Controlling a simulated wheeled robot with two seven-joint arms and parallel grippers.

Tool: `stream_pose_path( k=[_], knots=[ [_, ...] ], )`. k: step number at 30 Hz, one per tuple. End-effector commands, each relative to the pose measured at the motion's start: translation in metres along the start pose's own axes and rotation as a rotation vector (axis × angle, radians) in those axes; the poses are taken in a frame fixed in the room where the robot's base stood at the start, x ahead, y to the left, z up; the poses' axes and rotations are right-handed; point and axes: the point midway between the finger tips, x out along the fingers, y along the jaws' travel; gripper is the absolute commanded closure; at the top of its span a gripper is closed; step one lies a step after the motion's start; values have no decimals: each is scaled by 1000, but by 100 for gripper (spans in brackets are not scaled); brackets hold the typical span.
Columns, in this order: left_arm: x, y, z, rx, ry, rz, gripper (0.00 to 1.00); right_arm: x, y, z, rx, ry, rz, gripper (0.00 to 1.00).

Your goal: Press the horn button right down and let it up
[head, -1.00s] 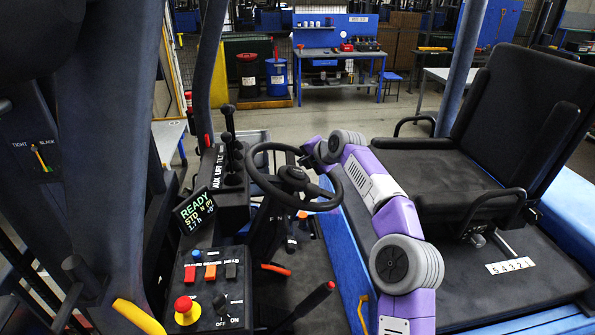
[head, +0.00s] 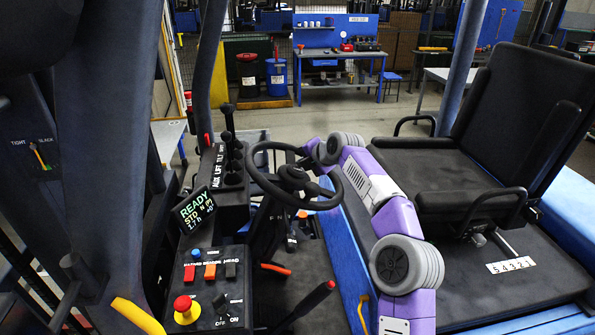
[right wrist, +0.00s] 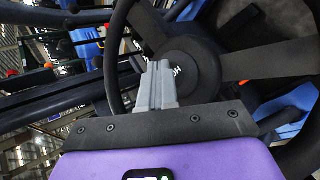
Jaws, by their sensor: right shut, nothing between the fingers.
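The horn button (right wrist: 205,62) is the round black pad at the hub of the black steering wheel, with partly covered white lettering in the right wrist view. The hub (head: 292,174) is small and dark in the head view. My right gripper (right wrist: 158,72) is shut and empty, its grey fingertips in front of the left part of the button in the right wrist view. My left gripper is not in view.
The steering wheel rim (head: 338,188) surrounds the hub close to my right gripper. Black levers (head: 231,150) and a READY display (head: 194,211) stand left of the wheel. A switch panel (head: 204,318) with a red knob is lower left. The seat (head: 430,178) is at right.

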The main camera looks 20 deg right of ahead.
Motion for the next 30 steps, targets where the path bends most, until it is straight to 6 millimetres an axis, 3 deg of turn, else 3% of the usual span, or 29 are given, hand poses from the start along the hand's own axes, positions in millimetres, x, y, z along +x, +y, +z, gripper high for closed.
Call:
stream_pose_path(
  k=[30],
  knots=[
    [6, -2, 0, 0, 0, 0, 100, 6, -4, -4, -1, 0, -1, 100]
  ],
)
